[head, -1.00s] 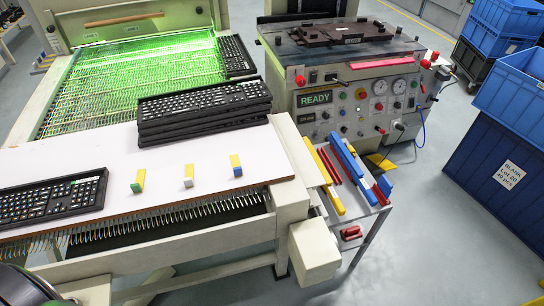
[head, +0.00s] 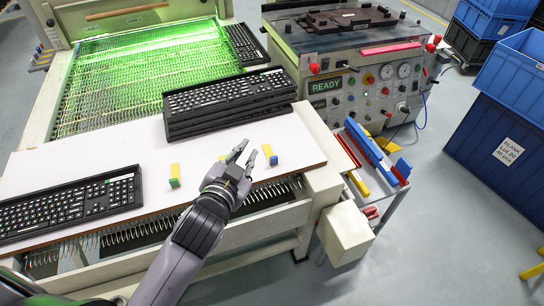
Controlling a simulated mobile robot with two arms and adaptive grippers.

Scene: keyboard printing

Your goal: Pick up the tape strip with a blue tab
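The tape strip with a blue tab (head: 273,160) lies on the white board (head: 130,152), its yellow part pointing away from me. My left gripper (head: 248,148) reaches over the board just left of this strip. Its fingers are apart, with nothing seen between them, and a gap shows between them and the strip. A strip with a green tab (head: 175,183) lies further left. The yellow end of a middle strip (head: 222,158) shows beside my gripper; its tab is hidden behind the gripper. My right gripper is not in view.
A stack of black keyboards (head: 222,124) stands behind the strips, and a single keyboard (head: 70,205) lies at the left. A small side table holds red, blue and yellow bars (head: 362,143). Blue crates (head: 492,150) stand at the right. The board near its right end is clear.

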